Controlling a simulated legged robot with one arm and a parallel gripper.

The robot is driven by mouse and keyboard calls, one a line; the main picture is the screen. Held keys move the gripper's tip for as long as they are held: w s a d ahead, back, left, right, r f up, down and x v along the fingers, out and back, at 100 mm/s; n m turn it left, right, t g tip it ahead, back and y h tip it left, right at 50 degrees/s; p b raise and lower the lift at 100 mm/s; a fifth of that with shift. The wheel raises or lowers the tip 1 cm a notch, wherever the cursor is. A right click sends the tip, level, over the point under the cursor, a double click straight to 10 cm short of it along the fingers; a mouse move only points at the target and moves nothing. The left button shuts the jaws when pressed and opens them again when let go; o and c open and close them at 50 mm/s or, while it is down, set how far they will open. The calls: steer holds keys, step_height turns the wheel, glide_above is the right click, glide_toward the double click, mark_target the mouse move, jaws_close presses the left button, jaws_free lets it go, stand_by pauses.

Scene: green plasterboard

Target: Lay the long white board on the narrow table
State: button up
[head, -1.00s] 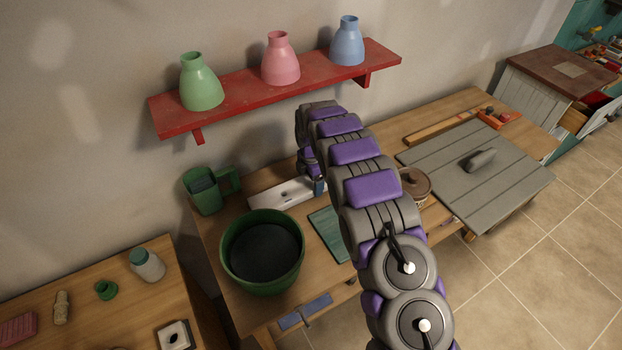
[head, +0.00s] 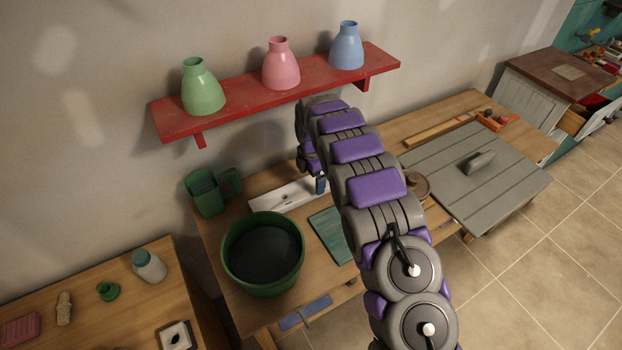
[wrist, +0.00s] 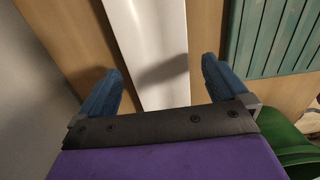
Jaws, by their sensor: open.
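The long white board (head: 275,200) lies flat on a wooden table (head: 219,222) near the wall, partly hidden by my arm. In the wrist view the white board (wrist: 150,40) runs away from my gripper (wrist: 162,68). The gripper is open and empty, with one blue finger on either side of the board in the picture. I cannot tell whether they touch it. In the head view only a blue finger (head: 320,186) of it shows, at the board's right part. I cannot tell which surface is the narrow table.
A green bucket (head: 262,285), a green mug (head: 204,192) and a green ribbed board (head: 330,232) are close by. A red shelf (head: 240,105) with three vases hangs above. A grey panel (head: 480,190) lies to the right. Another wooden table (head: 110,325) at lower left holds small items.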

steer(key=shift+s+d+r+p, duration=0.3)
steer(key=shift+s+d, duration=0.4)
steer(key=shift+s, duration=1.8)
steer(key=shift+s+d+r+p, duration=0.1)
steer(key=shift+s+d+p, duration=0.45)
steer(key=shift+s, duration=1.95)
steer(key=shift+s+d+r+p, duration=0.2)
steer(key=shift+s+d, duration=0.65)
steer(key=shift+s, duration=1.65)
steer(key=shift+r, duration=0.1)
steer(key=s+d+r+m, duration=0.4)
steer(key=s+r+m, duration=0.1)
steer(key=r, duration=0.2)
steer(key=s+d+r+m, duration=0.5)
steer(key=s+r, duration=0.1)
steer(key=r, duration=0.2)
steer(key=s+d+r+m, duration=0.2)
steer(key=s+m, duration=0.3)
steer(key=s, duration=0.3)
steer(key=s+d+r+m+g, duration=0.1)
steer(key=s+d+r+m, duration=0.1)
steer(key=s+m, duration=0.3)
steer(key=s+d+r+m, duration=0.2)
steer(key=s+r+m, duration=0.2)
steer(key=s, duration=0.6)
steer(key=shift+s+r+m+g, duration=0.2)
steer(key=shift+s+m+g, duration=0.15)
steer(key=shift+m+g, duration=0.05)
steer(key=shift+c, duration=0.5)
